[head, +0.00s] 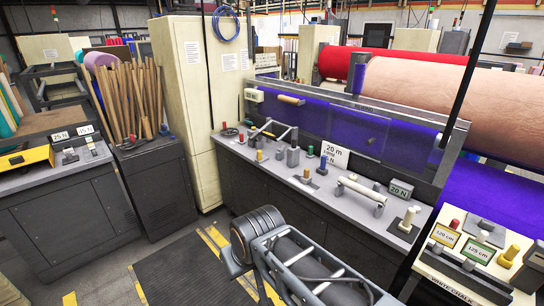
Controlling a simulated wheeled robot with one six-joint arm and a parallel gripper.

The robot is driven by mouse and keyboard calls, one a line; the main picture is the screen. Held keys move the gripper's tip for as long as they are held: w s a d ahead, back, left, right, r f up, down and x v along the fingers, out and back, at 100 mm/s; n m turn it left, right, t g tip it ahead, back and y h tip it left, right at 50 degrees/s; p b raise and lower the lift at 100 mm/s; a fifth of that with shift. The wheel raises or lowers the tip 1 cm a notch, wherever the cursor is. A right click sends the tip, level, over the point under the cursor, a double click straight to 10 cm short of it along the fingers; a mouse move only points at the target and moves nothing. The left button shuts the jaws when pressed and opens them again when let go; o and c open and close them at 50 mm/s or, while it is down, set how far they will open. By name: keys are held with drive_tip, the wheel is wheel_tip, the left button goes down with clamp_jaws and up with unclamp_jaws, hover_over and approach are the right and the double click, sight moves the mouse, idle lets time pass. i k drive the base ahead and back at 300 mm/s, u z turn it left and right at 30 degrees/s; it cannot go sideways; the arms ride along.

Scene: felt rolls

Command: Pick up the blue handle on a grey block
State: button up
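I cannot make out for sure a blue handle on a grey block. Several small coloured handles and knobs stand on the long grey bench (232,149). A grey block (293,157) stands near the bench's middle. A small bluish piece (164,129) sits on the dark cabinet by the tubes, too small to identify. My arm shows at the bottom middle, in front of the bench. My gripper's fingers do not show.
A chalk table (440,265) stands at right. A tall cream cabinet (183,100) stands at left. The dark floor mat (185,272) is clear.

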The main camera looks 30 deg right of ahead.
sight(322, 171)
drive_tip(key=z, duration=0.05)
drive_tip(key=i, duration=1.5)
drive_tip(key=z, duration=1.35)
drive_tip(key=i, duration=1.1)
drive_tip(key=z, duration=0.9)
